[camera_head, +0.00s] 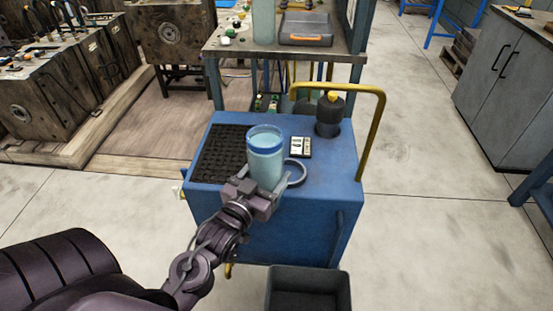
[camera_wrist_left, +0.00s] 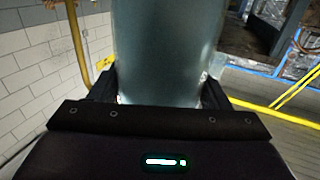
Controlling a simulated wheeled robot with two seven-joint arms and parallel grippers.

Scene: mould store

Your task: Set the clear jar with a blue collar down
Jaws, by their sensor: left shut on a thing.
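The clear jar with a blue collar (camera_head: 265,162) is upright over the front part of the blue cart top (camera_head: 336,165). My left gripper (camera_head: 262,190) is shut on the jar's lower part. The jar (camera_wrist_left: 168,50) also fills the middle of the left wrist view, between the two dark fingers of my left gripper (camera_wrist_left: 160,92). The jar's base is hidden by the gripper in the head view, so I cannot tell whether it touches the cart top. My right gripper is in neither view.
On the cart are a black grid mat (camera_head: 222,152) at left, a blue ring (camera_head: 296,173) close right of the jar, a small card-like item (camera_head: 300,147), and a dark bottle (camera_head: 329,115) at the back right. A yellow handle (camera_head: 378,120) rises at right. A dark bin (camera_head: 308,290) stands in front.

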